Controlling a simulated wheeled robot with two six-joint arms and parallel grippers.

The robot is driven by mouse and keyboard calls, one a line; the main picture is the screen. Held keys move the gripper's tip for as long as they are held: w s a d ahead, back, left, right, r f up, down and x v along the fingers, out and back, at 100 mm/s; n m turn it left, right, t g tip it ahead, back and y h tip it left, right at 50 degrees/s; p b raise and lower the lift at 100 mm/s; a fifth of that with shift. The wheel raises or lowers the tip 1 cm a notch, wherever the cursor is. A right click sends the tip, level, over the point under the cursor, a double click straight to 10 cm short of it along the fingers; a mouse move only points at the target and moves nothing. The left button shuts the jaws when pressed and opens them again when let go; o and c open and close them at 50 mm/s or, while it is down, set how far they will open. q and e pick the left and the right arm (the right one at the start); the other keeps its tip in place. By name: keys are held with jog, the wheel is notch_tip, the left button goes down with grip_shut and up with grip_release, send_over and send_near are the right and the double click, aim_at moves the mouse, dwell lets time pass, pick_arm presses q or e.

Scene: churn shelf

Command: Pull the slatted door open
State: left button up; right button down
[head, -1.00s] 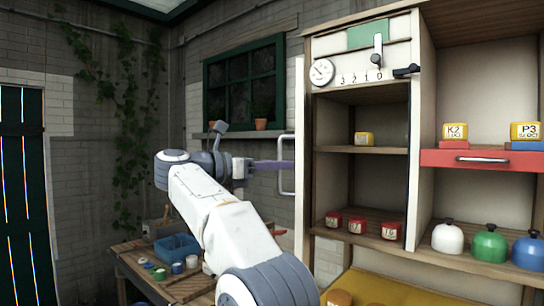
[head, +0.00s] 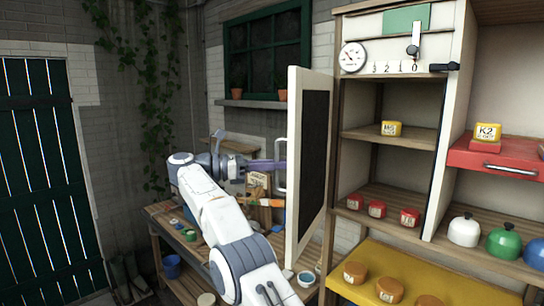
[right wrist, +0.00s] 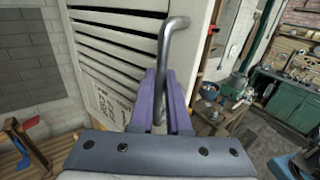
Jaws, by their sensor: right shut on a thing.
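The slatted door (head: 315,140) stands swung out from the left side of the shelf unit in the head view, its white edge and dark inner face showing. Its white slatted front (right wrist: 105,45) fills the upper left of the right wrist view. The bar handle (head: 279,182) sticks out from the door; its bent grey end shows in the right wrist view (right wrist: 163,50). My right gripper (head: 276,166) has its purple fingers closed around the handle, which also shows in the right wrist view (right wrist: 162,92). My left gripper is in neither view.
The opened compartment shows red jars (head: 377,209) and a yellow block (head: 391,128). A red drawer (head: 500,160) and several domed canisters (head: 464,230) are at right. A wooden workbench (head: 160,225) with small items stands behind my arm. A green slatted wall door (head: 35,170) is far left.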

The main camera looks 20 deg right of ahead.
jog(key=shift+w+d, duration=0.1)
dwell(0.3)
jog(key=c, duration=1.2)
grip_release()
jog(key=shift+o, duration=0.2)
jog(key=shift+f, duration=0.1)
